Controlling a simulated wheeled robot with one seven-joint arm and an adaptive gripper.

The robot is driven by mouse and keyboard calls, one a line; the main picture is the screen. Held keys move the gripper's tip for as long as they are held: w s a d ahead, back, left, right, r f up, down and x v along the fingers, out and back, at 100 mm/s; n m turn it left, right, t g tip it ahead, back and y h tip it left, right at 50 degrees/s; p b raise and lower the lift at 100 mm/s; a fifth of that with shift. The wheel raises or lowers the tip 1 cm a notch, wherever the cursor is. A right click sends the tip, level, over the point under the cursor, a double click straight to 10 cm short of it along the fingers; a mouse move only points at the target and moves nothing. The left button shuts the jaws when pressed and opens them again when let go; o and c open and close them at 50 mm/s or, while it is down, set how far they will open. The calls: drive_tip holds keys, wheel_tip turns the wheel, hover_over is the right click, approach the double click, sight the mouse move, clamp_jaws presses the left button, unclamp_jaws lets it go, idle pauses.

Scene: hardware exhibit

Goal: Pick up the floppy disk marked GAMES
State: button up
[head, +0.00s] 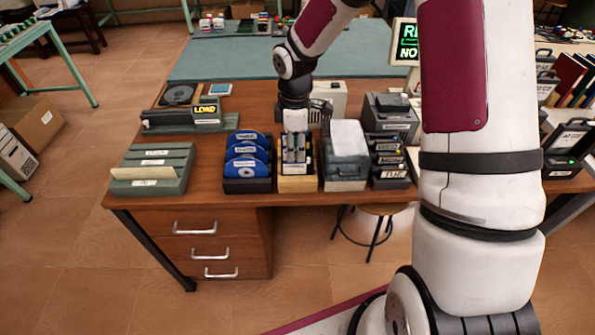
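My gripper (296,160) points down over a light wooden box (298,185) near the desk's front edge. Its fingers reach into the top of the box and hide most of what is inside; dark upright shapes show around them. I cannot tell whether the fingers are open or closed on something. No label reading GAMES can be made out, so I cannot tell which item is the GAMES floppy disk. Left of the box, a dark rack (247,186) holds blue discs (246,152) with small white labels, too small to read.
A grey-green box (345,172) and black labelled stack (390,178) stand close on the right. A green file tray (153,187) and LOAD sign unit (207,110) stand left. A beige device (325,98) is behind. Bare desk (208,165) shows between tray and rack.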

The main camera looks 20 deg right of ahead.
sight(296, 168)
drive_tip(key=f, duration=0.3)
drive_tip(key=shift+s+a+f, duration=0.15)
drive_tip(key=shift+s+f, duration=0.05)
drive_tip(key=shift+f, duration=0.8)
drive_tip(key=shift+c, duration=0.6)
clamp_jaws()
